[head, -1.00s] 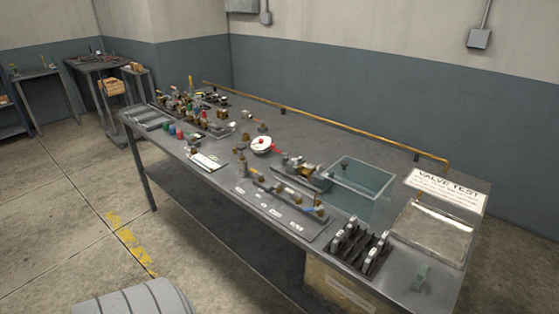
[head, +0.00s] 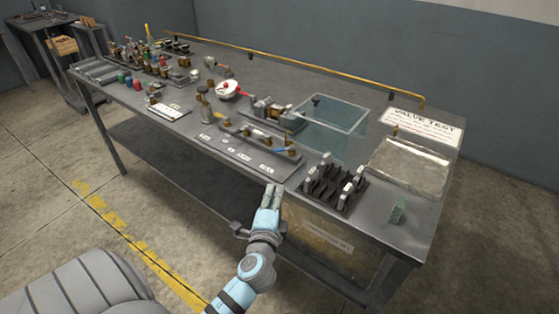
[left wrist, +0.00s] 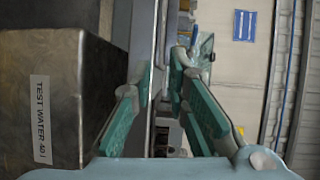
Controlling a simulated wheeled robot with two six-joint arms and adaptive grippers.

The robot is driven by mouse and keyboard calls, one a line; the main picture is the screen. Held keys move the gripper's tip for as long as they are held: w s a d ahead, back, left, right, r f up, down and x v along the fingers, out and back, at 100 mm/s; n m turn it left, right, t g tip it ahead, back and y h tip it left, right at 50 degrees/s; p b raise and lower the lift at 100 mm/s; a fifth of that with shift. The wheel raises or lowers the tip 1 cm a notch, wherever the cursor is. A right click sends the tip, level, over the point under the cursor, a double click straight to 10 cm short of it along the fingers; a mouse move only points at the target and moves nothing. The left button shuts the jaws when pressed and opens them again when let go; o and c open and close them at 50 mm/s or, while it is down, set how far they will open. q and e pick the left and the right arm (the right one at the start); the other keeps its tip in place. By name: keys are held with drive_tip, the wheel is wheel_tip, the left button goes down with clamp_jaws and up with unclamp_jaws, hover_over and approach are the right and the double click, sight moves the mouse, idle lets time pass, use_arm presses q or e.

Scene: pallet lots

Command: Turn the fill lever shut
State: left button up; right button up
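A row of small valves and fittings (head: 260,140) sits on a labelled plate (head: 246,160) along the table's front edge; a blue lever-like part (head: 277,150) shows on it. A white round dial (head: 228,90) with a red part stands behind it. I cannot tell which part is the fill lever. My left gripper (head: 272,192) is in front of the table edge, just short of the plate, apart from the valves. In the left wrist view its two green-padded fingers (left wrist: 160,75) are apart with nothing between them. My right gripper is not in view.
A clear tank (head: 332,120) stands behind the valve row. A black rack (head: 333,187) with several grey-topped pieces is to the right, near a metal tray (head: 410,168). A "TEST WATER" box (left wrist: 60,100) is beside the gripper, below the tabletop. A yellow pipe runs along the back.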

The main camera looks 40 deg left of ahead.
use_arm(q)
drive_tip(key=y, duration=0.1)
approach(279, 149)
drive_tip(key=shift+t, duration=0.4)
drive_tip(key=x, duration=0.3)
drive_tip(key=b+x, duration=0.1)
drive_tip(key=x, duration=0.2)
drive_tip(key=f+x, duration=0.1)
drive_tip(key=x, duration=0.3)
drive_tip(key=shift+a, duration=0.15)
clamp_jaws()
